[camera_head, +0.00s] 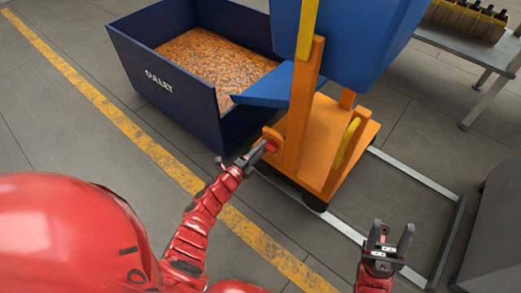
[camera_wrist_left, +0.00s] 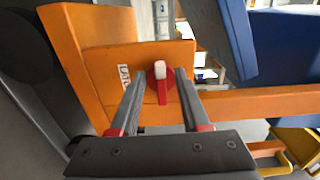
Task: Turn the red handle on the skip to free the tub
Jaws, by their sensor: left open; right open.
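The skip has an orange frame (camera_head: 315,135) that carries a blue tub (camera_head: 355,35). The red handle (camera_head: 270,146) sits on a low orange plate at the frame's near left side. In the left wrist view the handle (camera_wrist_left: 162,92) is red with a pale top and stands in front of the orange plate (camera_wrist_left: 110,65). My left gripper (camera_wrist_left: 160,76) is open, with one finger on each side of the handle; I cannot tell whether either touches it. My right gripper (camera_head: 392,232) is open and empty, over the floor right of the skip.
A dark blue bin (camera_head: 180,107) holding orange-brown scraps stands left of the skip. A yellow floor line (camera_head: 110,115) runs past it. A grey table (camera_head: 470,48) with a crate of bottles (camera_head: 468,20) is at the top right. A grey block (camera_head: 495,230) stands at the right edge.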

